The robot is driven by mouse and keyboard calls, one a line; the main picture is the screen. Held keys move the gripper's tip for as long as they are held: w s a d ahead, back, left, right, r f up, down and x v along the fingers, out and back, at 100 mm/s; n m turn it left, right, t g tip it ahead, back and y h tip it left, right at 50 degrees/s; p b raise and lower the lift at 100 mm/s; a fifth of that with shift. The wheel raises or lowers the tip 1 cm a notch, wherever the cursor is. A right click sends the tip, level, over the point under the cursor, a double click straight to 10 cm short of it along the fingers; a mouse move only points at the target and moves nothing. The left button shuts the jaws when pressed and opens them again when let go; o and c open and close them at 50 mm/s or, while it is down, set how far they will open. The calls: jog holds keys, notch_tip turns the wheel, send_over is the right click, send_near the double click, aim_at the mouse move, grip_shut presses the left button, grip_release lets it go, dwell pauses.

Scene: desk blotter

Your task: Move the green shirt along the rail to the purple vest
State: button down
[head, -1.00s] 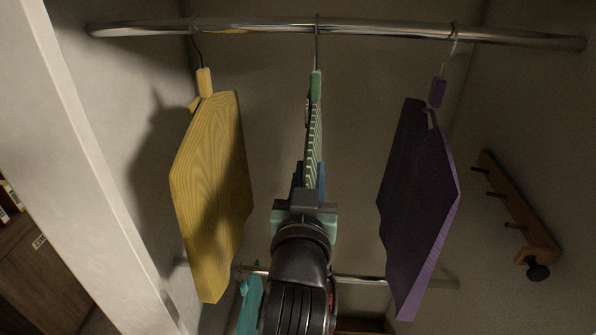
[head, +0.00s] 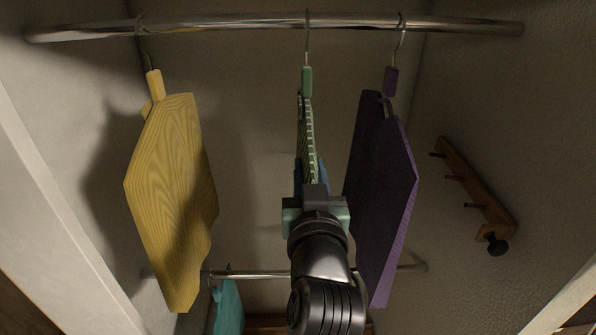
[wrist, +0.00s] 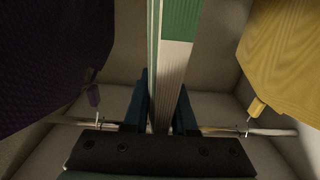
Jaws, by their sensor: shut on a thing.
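The green shirt (head: 308,130) hangs edge-on from a hook on the upper rail (head: 235,24). My gripper (head: 311,174) is shut on its edge; in the wrist view the blue fingers (wrist: 161,108) stand on both sides of the green and white striped shirt (wrist: 172,70). The purple vest (head: 384,190) hangs to the right of the shirt in the head view, with a gap between their hooks. The vest shows at the left in the wrist view (wrist: 45,60). My wrist hides the shirt's lower part and overlaps the vest's left edge in the head view.
A yellow garment (head: 172,195) hangs left of the shirt, with a wide gap between. A lower rail (head: 250,275) holds a teal garment (head: 228,308). A wooden peg rack (head: 475,190) is on the right wall, and closet walls close both sides.

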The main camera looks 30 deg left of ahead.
jog(key=w+d+b, duration=0.2)
jog(key=w+d, duration=0.2)
jog(key=d, duration=0.3)
jog(key=shift+w+d+b, duration=0.3)
jog(key=shift+w+d, duration=0.05)
jog(key=shift+d, duration=0.05)
dwell(0.6)
